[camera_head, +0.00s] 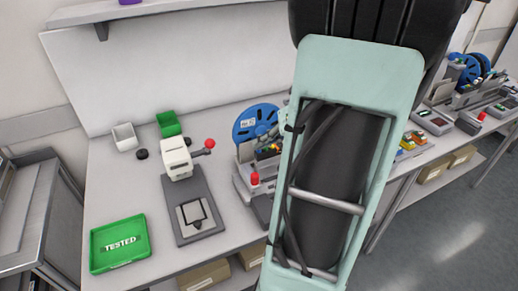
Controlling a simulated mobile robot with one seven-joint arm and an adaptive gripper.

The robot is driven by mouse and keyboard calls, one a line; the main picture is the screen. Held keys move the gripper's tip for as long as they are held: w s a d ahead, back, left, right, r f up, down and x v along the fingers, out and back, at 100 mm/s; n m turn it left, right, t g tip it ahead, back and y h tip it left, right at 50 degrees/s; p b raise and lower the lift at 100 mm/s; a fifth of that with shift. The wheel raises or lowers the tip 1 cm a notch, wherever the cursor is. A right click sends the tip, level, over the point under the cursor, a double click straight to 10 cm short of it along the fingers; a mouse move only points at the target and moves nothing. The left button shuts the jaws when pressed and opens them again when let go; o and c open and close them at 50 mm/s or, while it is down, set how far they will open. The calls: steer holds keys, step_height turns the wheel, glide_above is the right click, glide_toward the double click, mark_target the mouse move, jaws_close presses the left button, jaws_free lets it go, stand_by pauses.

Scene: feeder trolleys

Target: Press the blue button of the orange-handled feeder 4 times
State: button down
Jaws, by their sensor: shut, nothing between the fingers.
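A feeder with a blue reel (258,122) stands on the bench left of my arm. Its grey body (243,183) carries a red knob (255,178) at the front, and small orange and yellow parts show below the reel. Its right side is hidden behind my arm. Another machine with blue reels (470,70) stands at the far right. I cannot make out a blue button or tell which feeder has the orange handle. My teal and black arm fills the centre; my gripper is not visible.
A press with a red ball lever (176,160) stands left of the feeder. A green TESTED tray (120,243), a white bin (125,137) and a green bin (168,123) are on the left bench. Cardboard boxes (205,277) sit below. Floor shows at right.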

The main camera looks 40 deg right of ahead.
mark_target(261, 152)
steer(key=shift+r+p, duration=0.65)
steer(key=shift+r, duration=0.05)
step_height(261, 152, up, 5)
steer(key=p, duration=0.5)
steer(key=shift+f, duration=0.1)
stand_by(0.5)
